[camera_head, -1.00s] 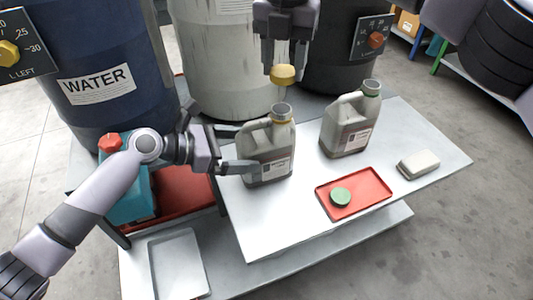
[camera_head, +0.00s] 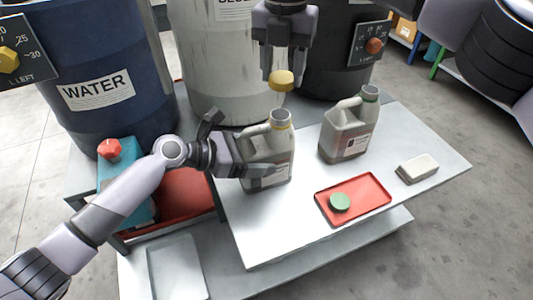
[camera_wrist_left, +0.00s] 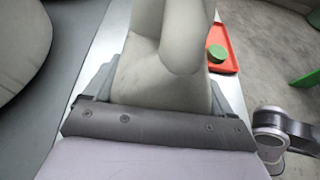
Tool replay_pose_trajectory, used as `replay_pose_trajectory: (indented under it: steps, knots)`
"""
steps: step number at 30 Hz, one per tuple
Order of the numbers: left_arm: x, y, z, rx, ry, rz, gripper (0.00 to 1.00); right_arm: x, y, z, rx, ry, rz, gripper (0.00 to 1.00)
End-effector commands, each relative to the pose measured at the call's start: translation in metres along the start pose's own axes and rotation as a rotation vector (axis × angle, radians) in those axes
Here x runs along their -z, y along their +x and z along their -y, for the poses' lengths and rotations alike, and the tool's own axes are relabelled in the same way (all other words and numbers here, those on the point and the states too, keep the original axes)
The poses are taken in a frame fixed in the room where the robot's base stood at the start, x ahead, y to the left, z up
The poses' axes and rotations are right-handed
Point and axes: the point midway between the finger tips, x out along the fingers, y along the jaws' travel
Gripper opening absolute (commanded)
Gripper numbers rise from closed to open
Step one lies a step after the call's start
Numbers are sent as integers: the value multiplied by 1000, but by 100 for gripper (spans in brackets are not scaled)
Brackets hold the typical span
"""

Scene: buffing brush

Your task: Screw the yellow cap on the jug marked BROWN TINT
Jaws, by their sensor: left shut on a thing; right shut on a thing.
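A grey jug with a yellow neck ring (camera_head: 267,154) stands on the white table; its label is too small to read. My left gripper (camera_head: 268,176) is shut around its body from the left; in the left wrist view the jug (camera_wrist_left: 165,75) sits between the fingers. The yellow cap (camera_head: 281,80) is held by my right gripper (camera_head: 282,76), which points down above the jug's open mouth. The cap is apart from the mouth, a little above it. A second grey jug with a green neck ring (camera_head: 348,128) stands to the right.
A red tray (camera_head: 372,190) with a green cap (camera_head: 340,202) lies at the front of the table (camera_head: 290,225). A teal jug with a red cap (camera_head: 117,166) stands at left. Large drums (camera_head: 215,70) stand behind.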

Motion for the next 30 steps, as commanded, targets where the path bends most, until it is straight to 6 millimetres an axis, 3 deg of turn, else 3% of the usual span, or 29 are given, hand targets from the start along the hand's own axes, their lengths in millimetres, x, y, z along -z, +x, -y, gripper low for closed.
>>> replay_pose_trajectory:
  steps: [12, 30]
  knots:
    - [0, 0, 0, 0, -1, -1, 30, 0, 49, 0, 1, 0, -1, 21]
    - [1, 0, 0, 0, -2, -1, 30, 0, 53, 0, 1, 0, 0, 21]
